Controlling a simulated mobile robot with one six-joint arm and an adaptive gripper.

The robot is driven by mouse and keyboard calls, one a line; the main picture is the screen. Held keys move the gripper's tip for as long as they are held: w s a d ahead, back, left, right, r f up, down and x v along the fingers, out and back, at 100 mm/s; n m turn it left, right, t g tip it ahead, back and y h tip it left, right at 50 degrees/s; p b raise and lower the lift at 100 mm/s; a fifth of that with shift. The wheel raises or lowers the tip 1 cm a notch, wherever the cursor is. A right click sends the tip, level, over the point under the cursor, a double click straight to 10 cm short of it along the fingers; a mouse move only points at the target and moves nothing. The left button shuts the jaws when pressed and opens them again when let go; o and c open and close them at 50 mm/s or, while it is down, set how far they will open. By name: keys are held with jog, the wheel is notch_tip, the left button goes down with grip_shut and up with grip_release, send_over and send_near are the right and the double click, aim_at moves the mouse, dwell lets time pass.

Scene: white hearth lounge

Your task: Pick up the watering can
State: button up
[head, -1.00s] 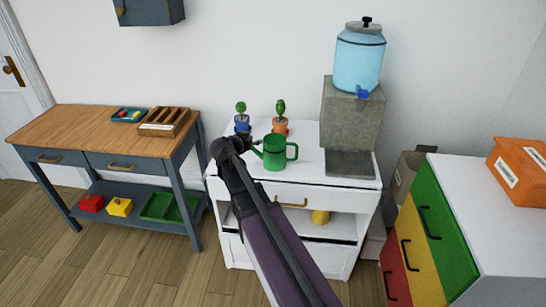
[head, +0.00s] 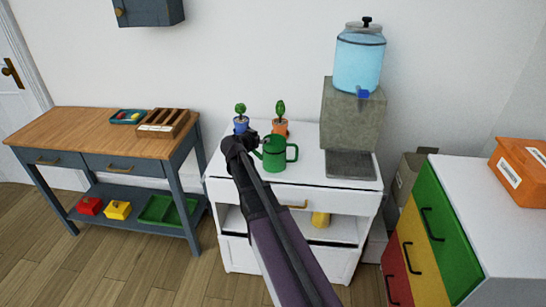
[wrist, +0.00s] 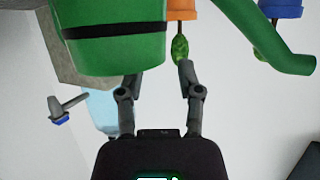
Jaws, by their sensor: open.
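The green watering can (head: 274,154) stands upright on the white cabinet, its handle to the right and its spout to the left. In the wrist view, which looks upside down, its body (wrist: 110,30) with a black band fills the upper left, and its spout (wrist: 270,45) reaches to the right. My gripper (head: 250,142) is at the spout side of the can. In the wrist view my gripper (wrist: 160,75) has its two fingers apart with nothing between them. One fingertip overlaps the can's edge in the picture; I cannot tell whether it touches.
A blue-potted plant (head: 241,123) and an orange-potted plant (head: 280,126) stand behind the can. A stone block (head: 350,115) with a blue water dispenser (head: 359,62) is to the right on the white cabinet (head: 330,188). A wooden-topped table (head: 75,135) stands left.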

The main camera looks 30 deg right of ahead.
jog(key=shift+b+x, duration=0.45)
jog(key=shift+x, duration=1.15)
grip_shut()
